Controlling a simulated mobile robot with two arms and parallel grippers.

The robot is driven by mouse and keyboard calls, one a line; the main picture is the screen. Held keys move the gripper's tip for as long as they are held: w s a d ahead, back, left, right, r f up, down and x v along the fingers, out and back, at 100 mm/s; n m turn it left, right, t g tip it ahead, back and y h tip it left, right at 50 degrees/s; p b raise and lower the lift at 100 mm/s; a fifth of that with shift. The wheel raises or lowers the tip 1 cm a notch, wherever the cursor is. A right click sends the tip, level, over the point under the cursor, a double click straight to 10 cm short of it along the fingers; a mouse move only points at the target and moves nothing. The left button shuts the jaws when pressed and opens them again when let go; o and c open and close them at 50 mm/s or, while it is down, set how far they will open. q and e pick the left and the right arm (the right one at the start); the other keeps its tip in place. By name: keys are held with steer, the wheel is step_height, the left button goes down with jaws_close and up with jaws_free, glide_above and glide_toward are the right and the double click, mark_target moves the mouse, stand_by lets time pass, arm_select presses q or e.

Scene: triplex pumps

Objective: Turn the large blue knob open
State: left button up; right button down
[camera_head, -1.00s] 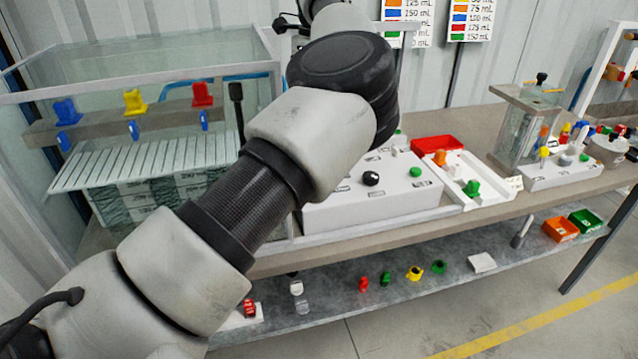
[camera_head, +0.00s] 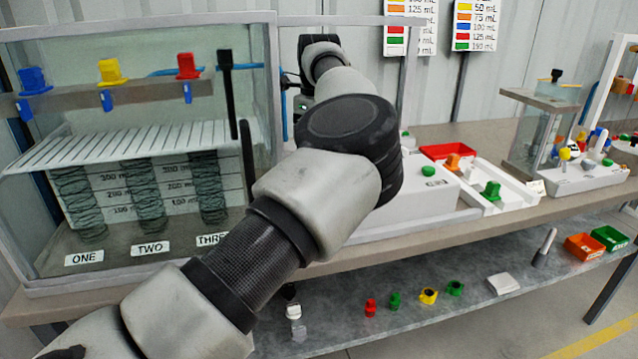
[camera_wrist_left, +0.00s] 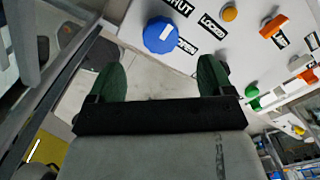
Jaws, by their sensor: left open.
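The large blue knob (camera_wrist_left: 161,35) shows in the left wrist view, on a white panel (camera_wrist_left: 195,68) with labels that read like SHUT, LOCKED and OPEN around it. The knob carries a white mark on its face. My left gripper (camera_wrist_left: 160,72), with green fingers, is open and empty. In that picture the knob lies between and just beyond the fingertips, with no visible contact; the depth gap cannot be judged. In the head view my left arm covers part of the bench, and neither its fingers nor this knob can be made out. My right gripper is not in view.
A glass tank (camera_head: 140,17) with blue, yellow and red handles stands at the left. A white box (camera_head: 430,198) with a green knob and a red tray (camera_head: 446,151) lie right of my arm. The lower shelf (camera_head: 400,310) holds small coloured parts.

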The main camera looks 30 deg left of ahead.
arm_select(q)
step_height(320, 180, down, 9)
steer(key=shift+r+b, duration=0.1)
steer(key=shift+b, duration=0.2)
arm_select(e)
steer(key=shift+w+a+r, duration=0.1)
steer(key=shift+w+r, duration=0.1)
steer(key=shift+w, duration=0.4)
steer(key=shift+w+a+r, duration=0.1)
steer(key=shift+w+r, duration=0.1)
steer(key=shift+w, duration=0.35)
arm_select(q)
steer(key=c, duration=0.9)
